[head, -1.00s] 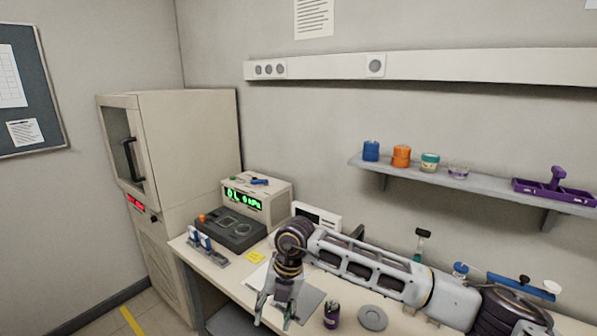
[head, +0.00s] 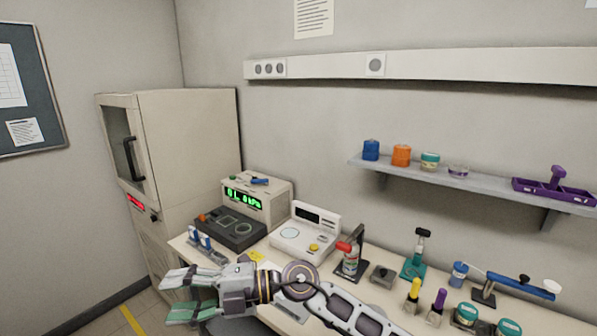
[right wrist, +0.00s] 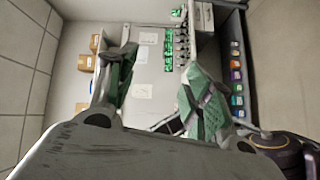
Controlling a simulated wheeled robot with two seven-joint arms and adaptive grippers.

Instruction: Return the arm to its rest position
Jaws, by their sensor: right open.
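My right arm reaches in from the lower right in the head view, stretched across the front of the bench (head: 385,292). Its gripper (head: 180,296) points left, at and past the bench's front left edge. Its green-padded fingers are apart with nothing between them. The right wrist view also shows the open gripper (right wrist: 155,95), with a finger on each side and clear space between. My left gripper is not in view.
A black device (head: 230,229), a display box (head: 257,200) and a white instrument (head: 304,232) stand behind the gripper. A tall cabinet (head: 190,150) is at left; a shelf (head: 470,184) is above.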

